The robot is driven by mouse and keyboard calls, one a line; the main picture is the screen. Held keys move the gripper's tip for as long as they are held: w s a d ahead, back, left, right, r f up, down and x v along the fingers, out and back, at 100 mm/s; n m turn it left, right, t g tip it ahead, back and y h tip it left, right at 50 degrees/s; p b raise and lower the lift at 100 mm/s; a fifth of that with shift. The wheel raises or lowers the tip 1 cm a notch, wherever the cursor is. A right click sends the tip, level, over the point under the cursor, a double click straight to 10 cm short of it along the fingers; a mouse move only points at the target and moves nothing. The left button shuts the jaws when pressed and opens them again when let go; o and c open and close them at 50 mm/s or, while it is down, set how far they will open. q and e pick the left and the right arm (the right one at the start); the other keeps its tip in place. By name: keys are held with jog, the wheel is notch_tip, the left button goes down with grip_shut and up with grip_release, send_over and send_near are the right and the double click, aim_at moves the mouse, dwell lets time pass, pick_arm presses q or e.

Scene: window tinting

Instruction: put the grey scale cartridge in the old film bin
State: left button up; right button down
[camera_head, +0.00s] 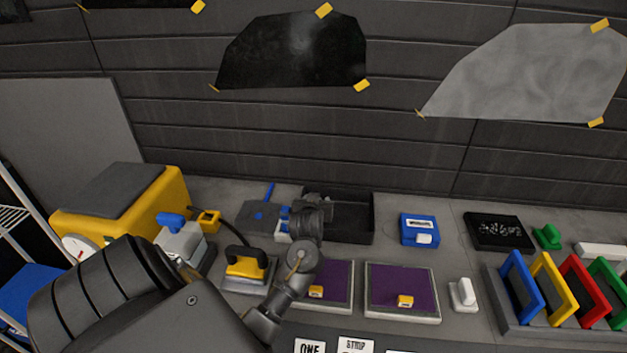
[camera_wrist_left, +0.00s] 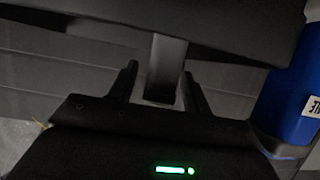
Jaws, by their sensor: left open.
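The black open bin (camera_head: 360,222) stands at the back of the bench, against the wall; I cannot read a label on it. My left gripper (camera_head: 318,200) is over the bin's left end, partly hidden by my own wrist. In the left wrist view my left gripper (camera_wrist_left: 160,88) is open, its two dark fingers either side of a grey block (camera_wrist_left: 168,62). This block may be the grey scale cartridge; contact with the fingers is unclear. A dark slab fills the top of that view. My right gripper is not in view.
A blue item (camera_wrist_left: 292,95) with a white label is close beside my left gripper. A blue box (camera_head: 419,230) stands right of the bin. Two purple pads (camera_head: 400,281) lie in front. A yellow machine (camera_head: 120,205) and a yellow-black tool (camera_head: 247,268) are at left.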

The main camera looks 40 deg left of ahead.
pick_arm(q)
jog(key=p+v, duration=0.1)
jog(key=v, duration=1)
jog(key=shift+s+d+p, duration=0.25)
jog(key=shift+d+p, duration=0.05)
jog(key=shift+p, duration=0.05)
jog(key=shift+r, duration=0.1)
